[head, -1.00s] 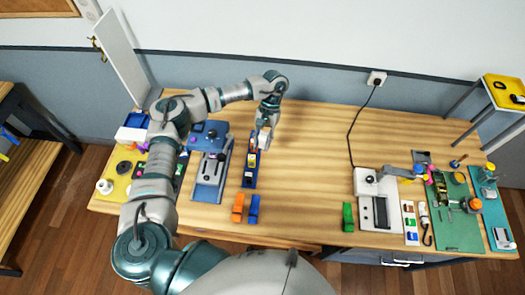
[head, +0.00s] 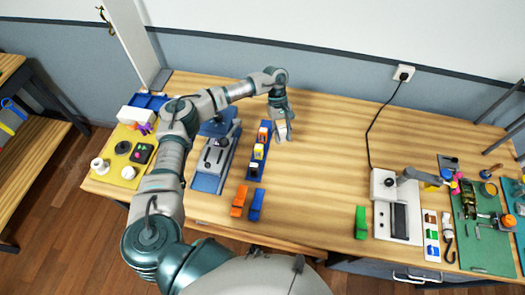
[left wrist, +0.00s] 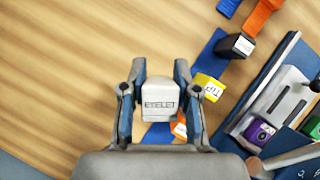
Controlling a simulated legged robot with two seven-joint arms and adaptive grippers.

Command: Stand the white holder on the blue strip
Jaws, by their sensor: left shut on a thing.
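The white holder (left wrist: 159,102), marked EYELET, is between the fingers of my left gripper (left wrist: 160,110) in the left wrist view, and the gripper is shut on it. In the head view my left gripper (head: 284,134) is just right of the blue strip (head: 264,163), near its far end. The strip carries an orange holder (head: 264,134), a yellow holder (head: 258,152) marked TIP and a black holder (head: 254,170). In the left wrist view the strip (left wrist: 212,52) passes behind and right of the white holder. The holder's height above the table is unclear. My right gripper is not in view.
A grey device on a blue base (head: 212,160) stands left of the strip. An orange clip (head: 239,202) and a blue clip (head: 256,205) lie near its front end. The table (head: 325,165) right of the strip is clear up to a green block (head: 361,222).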

